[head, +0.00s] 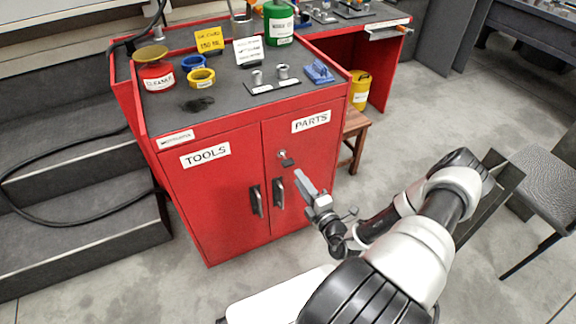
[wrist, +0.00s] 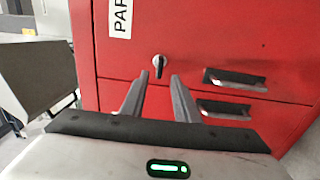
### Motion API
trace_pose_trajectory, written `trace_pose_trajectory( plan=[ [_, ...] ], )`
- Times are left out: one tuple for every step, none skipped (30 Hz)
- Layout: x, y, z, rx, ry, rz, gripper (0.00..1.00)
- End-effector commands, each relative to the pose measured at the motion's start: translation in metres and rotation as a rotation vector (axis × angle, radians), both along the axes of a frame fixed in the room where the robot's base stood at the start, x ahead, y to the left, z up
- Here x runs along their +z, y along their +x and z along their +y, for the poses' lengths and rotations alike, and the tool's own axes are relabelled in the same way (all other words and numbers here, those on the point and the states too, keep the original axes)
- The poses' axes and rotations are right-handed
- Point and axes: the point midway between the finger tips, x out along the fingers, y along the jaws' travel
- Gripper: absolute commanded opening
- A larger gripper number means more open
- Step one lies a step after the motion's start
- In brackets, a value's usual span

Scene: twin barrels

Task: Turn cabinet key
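The red cabinet (head: 215,215) has two doors labelled TOOLS and PARTS. The small key (head: 283,154) sits in the lock at the upper part of the PARTS door. In the wrist view the key (wrist: 159,66) shows as a silver round lock with a dark grip. My gripper (head: 303,180) is in front of the PARTS door, to the right of and below the key in the head view. In the wrist view its two fingers (wrist: 159,78) are apart and empty, with the key showing just beyond the gap between the tips. Contact with the key is not visible.
Two dark door handles (head: 278,192) project below the lock, and show right of the fingers in the wrist view (wrist: 235,79). Cans, rings and cards stand on the cabinet top (head: 225,100). A wooden stool (head: 355,130) is at the right, a chair (head: 545,175) further right.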

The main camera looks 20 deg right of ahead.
Motion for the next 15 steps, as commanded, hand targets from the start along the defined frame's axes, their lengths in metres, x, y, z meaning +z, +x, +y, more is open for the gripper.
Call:
trace_pose_trajectory(
  plan=[
    [-0.001, 0.012, 0.002, 0.003, -0.001, -0.003, 0.28],
    [-0.002, 0.019, 0.002, 0.003, -0.003, -0.003, 0.28],
    [-0.002, 0.028, 0.002, 0.003, -0.003, -0.002, 0.28],
    [-0.002, 0.034, 0.002, 0.003, -0.002, -0.003, 0.28],
    [-0.001, 0.041, 0.003, 0.003, -0.002, -0.004, 0.28],
    [-0.002, 0.049, 0.002, 0.003, -0.003, -0.002, 0.28],
    [-0.002, 0.054, 0.003, 0.003, -0.003, -0.002, 0.28],
    [-0.001, 0.06, 0.003, 0.003, -0.003, -0.003, 0.28],
    [-0.001, 0.067, 0.003, 0.002, -0.003, -0.002, 0.28],
    [-0.001, 0.071, 0.003, 0.002, -0.002, -0.001, 0.28],
    [-0.002, 0.075, 0.004, 0.003, -0.003, -0.001, 0.28],
    [-0.001, 0.08, 0.004, 0.003, -0.003, -0.002, 0.28],
    [-0.001, 0.083, 0.003, 0.002, -0.002, -0.002, 0.28],
    [-0.001, 0.086, 0.003, 0.001, -0.002, -0.001, 0.28],
    [-0.001, 0.089, 0.003, 0.001, -0.001, -0.001, 0.28]
  ],
)
